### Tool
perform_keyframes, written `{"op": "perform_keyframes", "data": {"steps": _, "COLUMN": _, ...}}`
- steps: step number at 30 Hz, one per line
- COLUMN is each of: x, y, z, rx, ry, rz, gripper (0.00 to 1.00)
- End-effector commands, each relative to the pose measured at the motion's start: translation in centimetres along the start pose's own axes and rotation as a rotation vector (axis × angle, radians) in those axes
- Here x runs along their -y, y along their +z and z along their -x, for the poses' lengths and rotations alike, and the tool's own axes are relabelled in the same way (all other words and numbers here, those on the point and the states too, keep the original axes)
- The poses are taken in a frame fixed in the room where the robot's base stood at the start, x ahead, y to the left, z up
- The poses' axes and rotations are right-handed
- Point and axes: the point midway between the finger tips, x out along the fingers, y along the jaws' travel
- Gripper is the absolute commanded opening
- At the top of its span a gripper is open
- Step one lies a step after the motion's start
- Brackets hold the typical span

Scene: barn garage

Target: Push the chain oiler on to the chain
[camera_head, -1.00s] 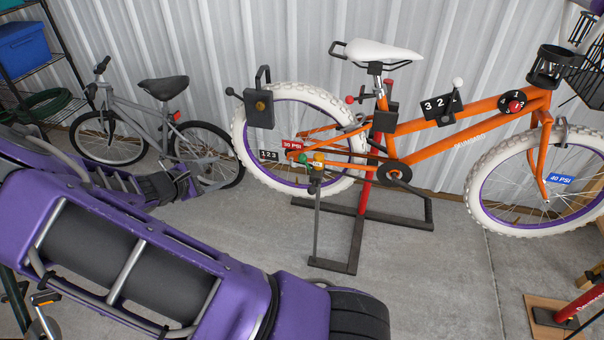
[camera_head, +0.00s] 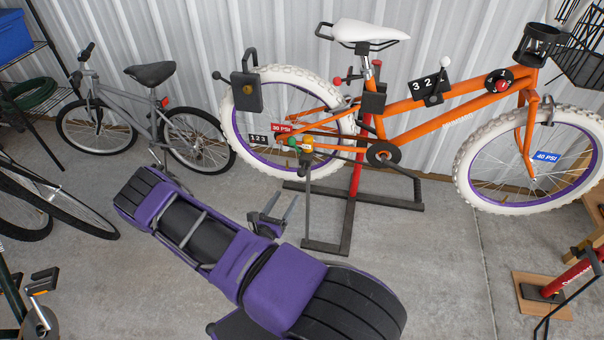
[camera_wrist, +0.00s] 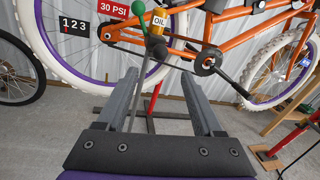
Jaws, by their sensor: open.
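The chain oiler shows in the wrist view as a yellow block marked OIL (camera_wrist: 158,21) with a green-knobbed lever (camera_wrist: 138,8) at its left. In the head view the oiler (camera_head: 307,146) sits on a thin upright post beside the rear hub of the orange bike (camera_head: 440,115). The chain runs low between the rear hub and the dark chainring (camera_head: 384,154); its contact with the oiler cannot be told. My gripper (camera_head: 282,207) is open and empty, below and in front of the oiler. In the wrist view its two fingers (camera_wrist: 159,76) point toward the oiler, apart from it.
The black stand base (camera_head: 328,246) with its red post holds the bike up. A grey bike (camera_head: 160,110) leans at the left wall. A red pump (camera_head: 574,270) stands at right. The concrete floor between is mostly clear.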

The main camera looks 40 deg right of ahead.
Motion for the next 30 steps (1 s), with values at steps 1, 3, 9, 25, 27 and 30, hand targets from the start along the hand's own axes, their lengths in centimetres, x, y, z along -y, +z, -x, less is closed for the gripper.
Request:
{"op": "perform_keyframes", "data": {"steps": 1, "x": 0.2, "y": 0.0, "z": -1.2, "rx": 0.000, "ry": -0.004, "rz": -0.001, "gripper": 0.69}}
{"op": "perform_keyframes", "data": {"steps": 3, "x": 0.1, "y": -0.1, "z": -2.8, "rx": 0.000, "ry": -0.005, "rz": -0.002, "gripper": 0.69}}
{"op": "perform_keyframes", "data": {"steps": 9, "x": 0.1, "y": 0.0, "z": -7.2, "rx": 0.001, "ry": -0.004, "rz": -0.002, "gripper": 0.69}}
{"op": "perform_keyframes", "data": {"steps": 25, "x": 0.0, "y": 0.0, "z": -12.4, "rx": -0.001, "ry": -0.001, "rz": 0.000, "gripper": 0.69}}
{"op": "perform_keyframes", "data": {"steps": 27, "x": 0.0, "y": 0.0, "z": -12.4, "rx": -0.001, "ry": -0.001, "rz": 0.000, "gripper": 0.69}}
{"op": "perform_keyframes", "data": {"steps": 30, "x": 0.0, "y": 0.0, "z": -12.4, "rx": -0.001, "ry": -0.001, "rz": 0.000, "gripper": 0.69}}
